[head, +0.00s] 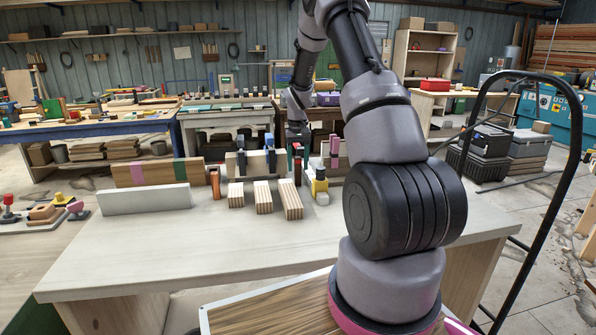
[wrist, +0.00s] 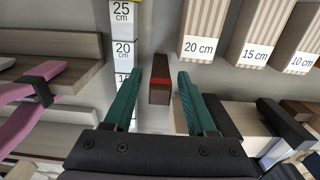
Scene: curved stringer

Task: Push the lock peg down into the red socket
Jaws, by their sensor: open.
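In the wrist view my gripper (wrist: 160,75) is open, its two teal fingers apart. A dark brown upright piece with a red band (wrist: 159,81) shows between the fingertips, with a visible gap on each side. I cannot tell whether the brown part is the lock peg and the red band the socket. In the head view my gripper (head: 298,150) is over the back of the table, partly hidden by clamps and small parts. A narrow reddish-brown piece (head: 297,170) stands just below it. How deep the peg sits is not visible.
Striped blocks labelled 20 cm (wrist: 197,47), 15 cm and 10 cm stand at the right. A pink clamp (wrist: 38,92) and a black clamp (wrist: 282,122) flank my gripper. The table front (head: 200,245) is clear.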

